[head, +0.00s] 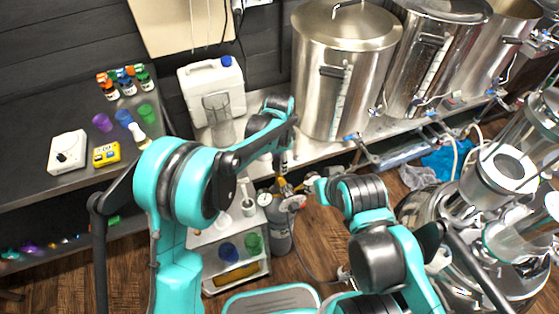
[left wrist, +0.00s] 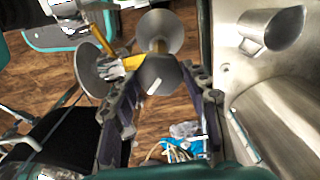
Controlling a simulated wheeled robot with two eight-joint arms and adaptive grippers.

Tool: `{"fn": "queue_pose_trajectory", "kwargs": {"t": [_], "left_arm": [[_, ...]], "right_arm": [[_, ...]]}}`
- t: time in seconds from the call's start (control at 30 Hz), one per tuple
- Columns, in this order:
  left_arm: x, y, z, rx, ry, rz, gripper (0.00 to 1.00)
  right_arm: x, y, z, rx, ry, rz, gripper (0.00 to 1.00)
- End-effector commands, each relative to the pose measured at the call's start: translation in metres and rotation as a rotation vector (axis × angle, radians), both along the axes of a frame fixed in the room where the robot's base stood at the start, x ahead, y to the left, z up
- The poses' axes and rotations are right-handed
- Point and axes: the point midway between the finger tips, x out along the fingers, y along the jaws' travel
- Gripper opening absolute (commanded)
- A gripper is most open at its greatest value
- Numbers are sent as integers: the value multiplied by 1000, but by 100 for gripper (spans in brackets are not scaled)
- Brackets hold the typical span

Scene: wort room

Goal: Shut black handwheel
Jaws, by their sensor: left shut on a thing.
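The black handwheel (left wrist: 158,74) is a dark round knob with a small white mark, seen end-on in the left wrist view. My left gripper (left wrist: 162,84) has its fingers around it and is shut on it. Beside it are a brass valve body (left wrist: 127,64) and silver gauge discs (left wrist: 95,68). In the head view the left gripper (head: 283,163) points down above the grey gas cylinder (head: 279,230); the handwheel is too small to make out there. My right arm ends close to the regulator's right; its fingers do not show clearly.
Steel kettles (head: 343,75) stand on the bench behind. A white jug (head: 213,85) is at back left. A white cart (head: 237,272) with cups is left of the cylinder. Glass and steel vessels (head: 505,172) crowd the right.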

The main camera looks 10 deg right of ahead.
Motion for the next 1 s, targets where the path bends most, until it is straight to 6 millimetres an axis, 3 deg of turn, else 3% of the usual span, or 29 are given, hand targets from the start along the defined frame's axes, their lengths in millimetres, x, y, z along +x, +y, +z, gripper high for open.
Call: {"fn": "queue_pose_trajectory", "kwargs": {"t": [0.6,1.0], "left_arm": [[-1,0,-1,1,1,-559,17],[-1,0,-1,1,1,-761,17]], "right_arm": [[0,0,2,0,0,0,40],[0,0,2,0,0,0,40]]}}
